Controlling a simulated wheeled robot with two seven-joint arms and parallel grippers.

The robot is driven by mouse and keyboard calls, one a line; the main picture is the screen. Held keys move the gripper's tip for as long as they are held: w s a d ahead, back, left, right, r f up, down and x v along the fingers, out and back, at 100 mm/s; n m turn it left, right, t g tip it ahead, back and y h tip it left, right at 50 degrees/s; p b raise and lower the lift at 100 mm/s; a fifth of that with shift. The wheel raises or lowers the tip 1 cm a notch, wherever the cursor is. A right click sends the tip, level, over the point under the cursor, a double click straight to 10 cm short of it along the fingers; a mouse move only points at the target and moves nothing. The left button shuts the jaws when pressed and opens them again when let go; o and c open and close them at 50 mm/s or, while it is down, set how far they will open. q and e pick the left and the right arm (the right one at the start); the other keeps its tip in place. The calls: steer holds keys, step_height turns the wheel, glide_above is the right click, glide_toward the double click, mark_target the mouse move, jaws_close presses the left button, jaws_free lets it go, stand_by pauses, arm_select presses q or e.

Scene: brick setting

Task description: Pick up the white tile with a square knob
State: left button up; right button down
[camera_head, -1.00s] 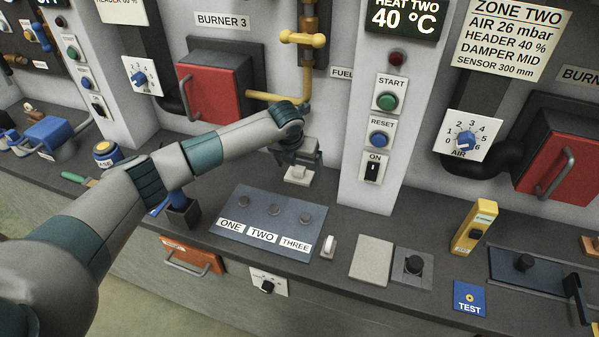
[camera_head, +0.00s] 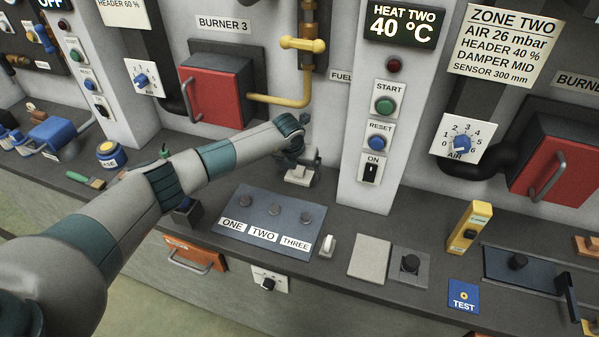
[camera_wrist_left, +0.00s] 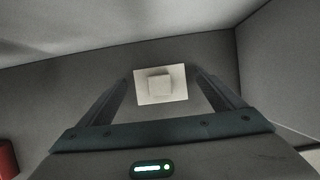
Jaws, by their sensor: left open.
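The white tile with a square knob (camera_wrist_left: 178,92) lies on the dark counter in the left wrist view, its raised knob (camera_wrist_left: 159,85) facing the camera. It lies between and just beyond the two open fingers of my left gripper (camera_wrist_left: 168,88), which is empty. In the head view the tile (camera_head: 300,179) shows only partly, directly below my left gripper (camera_head: 302,165) at the back of the counter. Whether the fingers touch the tile cannot be told. My right gripper is not in view.
The wall and the panel column with the START button (camera_head: 385,105) stand close behind and right of my left gripper. A blue-grey plate (camera_head: 265,222) with several knobs lies in front. A red burner door (camera_head: 213,95) and a yellow pipe (camera_head: 285,100) are behind the arm.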

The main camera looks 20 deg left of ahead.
mark_target(300, 168)
arm_select(q)
steer(key=shift+w+f, duration=0.1)
steer(key=shift+f, duration=0.2)
steer(key=c, duration=1.2)
steer(key=shift+r, duration=0.2)
steer(key=shift+r+b, duration=0.5)
steer(key=shift+r, duration=0.15)
step_height(300, 168, up, 8)
steer(key=b, duration=0.3)
steer(key=shift+f, duration=0.25)
steer(key=shift+r, duration=0.45)
